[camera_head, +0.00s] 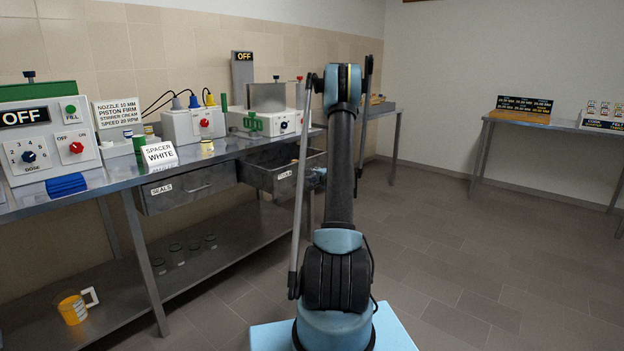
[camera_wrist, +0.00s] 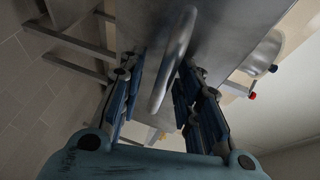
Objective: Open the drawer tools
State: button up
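The drawer labelled TOOLS (camera_head: 264,180) hangs under the steel bench, right of the SEALS drawer. It stands partly pulled out, with its dark inside showing from above. In the wrist view the metal bar handle (camera_wrist: 176,55) runs between the fingers of my gripper (camera_wrist: 158,82), in front of a grey panel (camera_wrist: 218,35). The fingers are apart, with a visible gap between the left finger and the handle. The right finger looks close to the handle; I cannot tell whether it touches. In the head view my gripper is mostly hidden behind my arm, at the drawer's right end.
The SEALS drawer (camera_head: 187,189) is shut. The bench (camera_head: 225,150) carries control boxes and signs. Its lower shelf (camera_head: 190,275) holds jars and an orange jug (camera_head: 73,309). Another table (camera_head: 545,125) stands at right. The tiled floor (camera_head: 470,250) between is clear.

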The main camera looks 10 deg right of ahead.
jog(key=v, duration=1.2)
